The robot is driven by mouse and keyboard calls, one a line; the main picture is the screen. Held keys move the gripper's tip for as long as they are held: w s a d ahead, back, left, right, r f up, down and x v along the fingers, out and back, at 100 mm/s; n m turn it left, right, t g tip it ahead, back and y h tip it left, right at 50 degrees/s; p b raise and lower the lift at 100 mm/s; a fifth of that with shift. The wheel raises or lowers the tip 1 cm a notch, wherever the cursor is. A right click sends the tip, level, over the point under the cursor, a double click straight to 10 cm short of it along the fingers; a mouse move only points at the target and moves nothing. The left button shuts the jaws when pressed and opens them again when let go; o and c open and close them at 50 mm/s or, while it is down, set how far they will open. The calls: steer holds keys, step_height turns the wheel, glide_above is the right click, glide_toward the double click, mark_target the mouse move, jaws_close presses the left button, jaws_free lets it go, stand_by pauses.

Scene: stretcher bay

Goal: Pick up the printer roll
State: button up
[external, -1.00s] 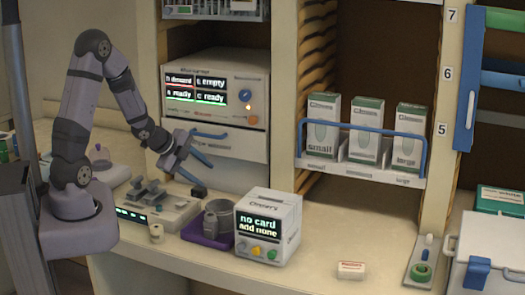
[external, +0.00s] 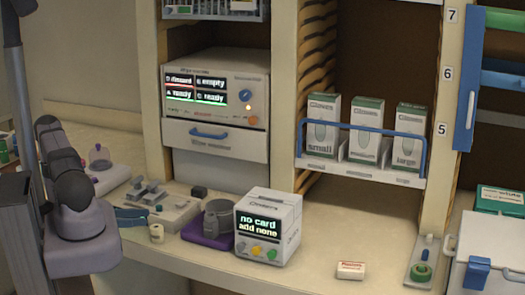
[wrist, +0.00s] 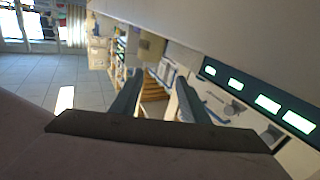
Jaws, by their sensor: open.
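I cannot make out the roll for sure in the wrist view.
A purple tray (external: 195,240) with a grey holder and a white box-shaped device (external: 268,230) stand to the right.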

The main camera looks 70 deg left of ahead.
mark_target(158, 226)
steer(key=shift+m+g+h, duration=0.3)
steer(key=shift+m+h, duration=0.1)
steer(key=shift+m, duration=0.2)
steer(key=s+d+f, duration=0.2)
steer(key=f, duration=0.1)
steer(key=shift+r+p+x, duration=0.15)
steer(key=shift+p+x, duration=0.05)
steer(key=shift+x, duration=1.6)
steer(key=shift+r+p+x, duration=0.15)
steer(key=shift+p+x, duration=0.05)
steer(key=shift+x, duration=1.65)
steer(key=shift+a, duration=0.2)
steer(key=shift+c, duration=0.2)
steer(key=c, duration=0.8)
